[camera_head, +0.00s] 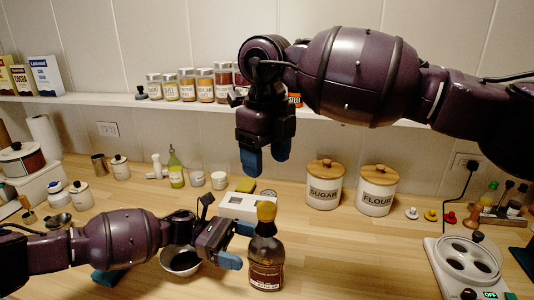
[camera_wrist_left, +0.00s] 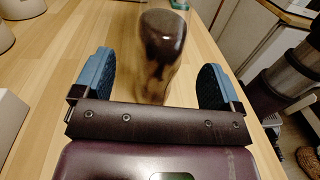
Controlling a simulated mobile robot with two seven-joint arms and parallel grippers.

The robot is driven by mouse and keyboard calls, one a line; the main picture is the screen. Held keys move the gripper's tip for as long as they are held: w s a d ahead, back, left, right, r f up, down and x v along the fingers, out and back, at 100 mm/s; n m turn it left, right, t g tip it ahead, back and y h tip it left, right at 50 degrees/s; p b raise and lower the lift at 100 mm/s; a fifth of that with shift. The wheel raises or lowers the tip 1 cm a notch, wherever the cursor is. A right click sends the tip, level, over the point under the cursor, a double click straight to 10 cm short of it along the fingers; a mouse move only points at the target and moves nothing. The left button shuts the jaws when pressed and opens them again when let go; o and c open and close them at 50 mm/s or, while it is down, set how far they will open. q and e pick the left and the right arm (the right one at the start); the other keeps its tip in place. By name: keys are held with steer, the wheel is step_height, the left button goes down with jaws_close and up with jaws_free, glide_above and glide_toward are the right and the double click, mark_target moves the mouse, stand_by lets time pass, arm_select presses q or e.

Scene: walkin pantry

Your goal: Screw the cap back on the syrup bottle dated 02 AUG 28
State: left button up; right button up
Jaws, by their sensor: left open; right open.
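A dark brown syrup bottle (camera_head: 266,264) stands upright on the counter, with a pale label too small to read for a date. A yellow top (camera_head: 266,210) shows at its neck in the head view; I cannot tell whether it is a cap. My left gripper (camera_head: 237,245) is open just left of the bottle, fingers pointing at it. In the left wrist view the bottle (camera_wrist_left: 160,70) appears dark and blurred ahead, between the two blue fingers. My right gripper (camera_head: 266,156) is open and empty, pointing down above the bottle.
White, yellow and red small knobbed pieces (camera_head: 430,215) lie at the right, near a white egg-cooker-like appliance (camera_head: 440,262). A bowl (camera_head: 181,266) sits behind my left gripper. Sugar (camera_head: 324,190) and flour (camera_head: 376,196) jars stand behind. The counter right of the bottle is clear.

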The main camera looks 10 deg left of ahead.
steer(key=shift+w+f+b, duration=0.15)
steer(key=shift+f+b, duration=0.25)
steer(key=shift+f, duration=0.6)
arm_select(q)
steer(key=a, duration=0.5)
steer(key=shift+w+a, duration=0.3)
steer(key=shift+r, duration=0.1)
